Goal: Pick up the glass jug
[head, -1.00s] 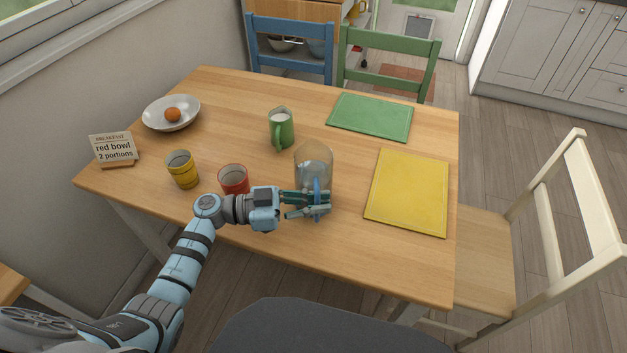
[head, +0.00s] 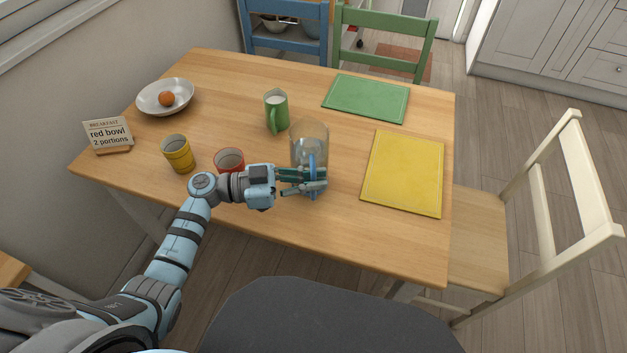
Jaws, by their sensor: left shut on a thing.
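The glass jug (head: 309,138) is a clear vessel with a blue handle, near the front middle of the wooden table, left of the yellow mat. It looks upright. My left gripper (head: 316,182) comes in from the left and is shut on the jug's blue handle, on the near side. The fingers hide part of the handle and the jug's lower part. I cannot tell whether the jug's base touches the table. My right gripper is not in view.
A red cup (head: 229,160) stands just behind my left wrist, with a yellow cup (head: 178,153) further left. A green jug (head: 276,111) stands behind. A yellow mat (head: 403,173), green mat (head: 366,98), white bowl (head: 150,100) with an orange thing and a sign (head: 108,135) are also on the table.

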